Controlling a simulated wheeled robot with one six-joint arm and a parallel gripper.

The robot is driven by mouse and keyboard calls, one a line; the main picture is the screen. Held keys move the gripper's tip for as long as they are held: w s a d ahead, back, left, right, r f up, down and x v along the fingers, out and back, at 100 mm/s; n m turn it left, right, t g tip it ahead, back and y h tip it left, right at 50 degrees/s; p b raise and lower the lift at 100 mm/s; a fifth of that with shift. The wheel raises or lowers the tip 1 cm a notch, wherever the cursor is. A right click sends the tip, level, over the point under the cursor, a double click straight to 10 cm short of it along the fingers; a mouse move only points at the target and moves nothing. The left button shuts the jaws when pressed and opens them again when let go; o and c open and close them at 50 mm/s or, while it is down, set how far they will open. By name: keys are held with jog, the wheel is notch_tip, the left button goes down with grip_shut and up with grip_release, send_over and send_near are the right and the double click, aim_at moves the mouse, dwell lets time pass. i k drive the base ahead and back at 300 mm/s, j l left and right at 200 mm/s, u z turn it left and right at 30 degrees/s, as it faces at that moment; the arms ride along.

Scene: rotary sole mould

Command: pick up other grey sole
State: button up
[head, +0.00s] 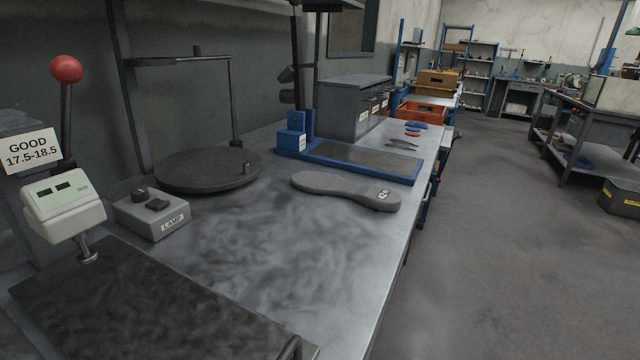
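A large grey sole (335,187) lies flat on the metal bench, right of centre, with a small white size label at its right end. The label is too small to read surely. It lies just in front of the blue-framed tray. Further back near the bench's right edge is a small dark grey flat piece (402,143); I cannot tell whether it is a sole. My gripper is not in view, and nothing is seen held.
A blue-framed tray (400,176), round dark turntable (208,170), LAMP switch box (152,214) and white gauge (64,205) stand on the bench (270,250).

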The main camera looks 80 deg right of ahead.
aim_at(383, 199)
jog(key=z, duration=2.25)
